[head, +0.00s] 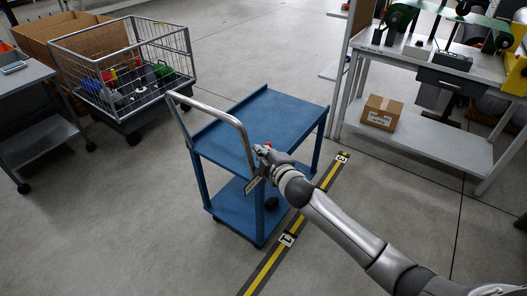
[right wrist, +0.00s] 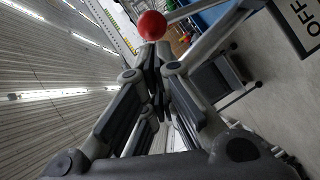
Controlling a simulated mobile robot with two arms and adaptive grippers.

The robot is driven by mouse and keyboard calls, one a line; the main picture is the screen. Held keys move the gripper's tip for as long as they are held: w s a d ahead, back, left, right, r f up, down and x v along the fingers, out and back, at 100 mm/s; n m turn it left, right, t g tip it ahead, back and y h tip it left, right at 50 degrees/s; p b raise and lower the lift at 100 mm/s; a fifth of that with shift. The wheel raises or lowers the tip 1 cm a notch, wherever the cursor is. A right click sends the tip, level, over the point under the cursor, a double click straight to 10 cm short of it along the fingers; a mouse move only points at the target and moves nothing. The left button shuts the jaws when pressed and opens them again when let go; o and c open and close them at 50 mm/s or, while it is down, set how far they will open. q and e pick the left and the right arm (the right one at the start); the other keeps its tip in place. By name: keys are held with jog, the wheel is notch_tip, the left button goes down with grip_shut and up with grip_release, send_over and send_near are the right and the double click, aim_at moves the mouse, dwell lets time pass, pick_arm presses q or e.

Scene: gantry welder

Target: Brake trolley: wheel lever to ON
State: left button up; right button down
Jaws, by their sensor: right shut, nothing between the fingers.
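The blue trolley (head: 270,112) stands on the grey floor with its pushing handle (head: 215,113) at the left. A red ball knob (head: 267,146) shows at its near side, just by the tips of my right gripper (head: 262,158). In the right wrist view the red ball (right wrist: 152,25) is just beyond the closed fingertips of my right gripper (right wrist: 151,58); I cannot tell whether they touch. A plate marked OFF (right wrist: 301,18) is at the right edge there. The lever's shaft is largely hidden. My left gripper is out of view.
A yellow-black floor strip (head: 317,195) runs beside the trolley. A wire cage cart (head: 125,70) with several items stands at the upper left, near a grey table (head: 20,80). A workbench (head: 425,140) with a cardboard box (head: 381,112) stands at the right. The front-left floor is clear.

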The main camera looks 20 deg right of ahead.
aim_at(269, 145)
jog(key=shift+w, duration=0.15)
jog(key=shift+d, duration=0.1)
jog(key=w+d+p, duration=0.1)
jog(key=p, duration=0.2)
jog(key=d+m+g+p, duration=0.1)
jog(key=p, duration=0.1)
jog(key=shift+w+d+r+m+y+p, duration=0.15)
jog(key=shift+w+r+m+y+p, duration=0.15)
jog(key=shift+w+p, duration=0.1)
jog(key=shift+w+d+f, duration=0.35)
jog(key=shift+d+f, duration=0.05)
jog(key=shift+d, duration=0.05)
jog(key=shift+r, duration=0.1)
